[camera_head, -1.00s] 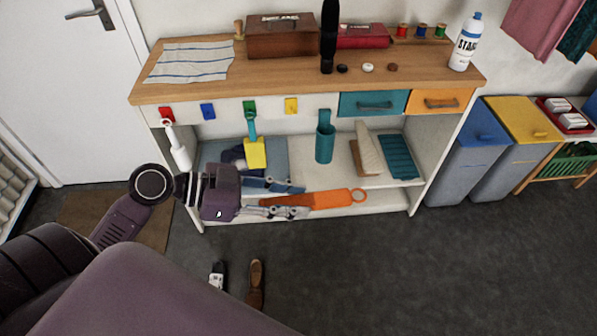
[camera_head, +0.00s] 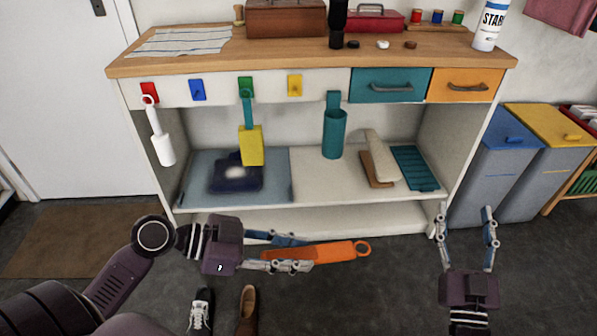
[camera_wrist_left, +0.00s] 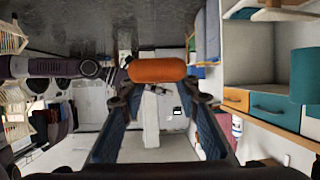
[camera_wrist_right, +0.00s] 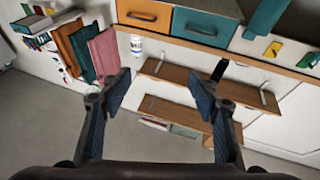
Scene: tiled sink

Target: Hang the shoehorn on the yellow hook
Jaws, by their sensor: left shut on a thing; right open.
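The orange shoehorn (camera_head: 330,253) is held level by my left gripper (camera_head: 290,254), which is shut on its wide end. Its ring end points right, in front of the bench's lower shelf. In the left wrist view the shoehorn (camera_wrist_left: 157,70) shows end-on between the fingers. The yellow hook (camera_head: 295,85) is on the bench's white front rail, above and beyond the shoehorn, with nothing on it. It also shows in the right wrist view (camera_wrist_right: 273,50). My right gripper (camera_head: 466,225) is open and empty, at the right in front of the bench.
A white item (camera_head: 163,146) hangs from the red hook, and a yellow-and-teal tool (camera_head: 251,145) from the green one. The blue hook (camera_head: 197,90) is empty. A teal holder (camera_head: 334,133) is right of the yellow hook. Shoes (camera_head: 247,310) stand on the floor.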

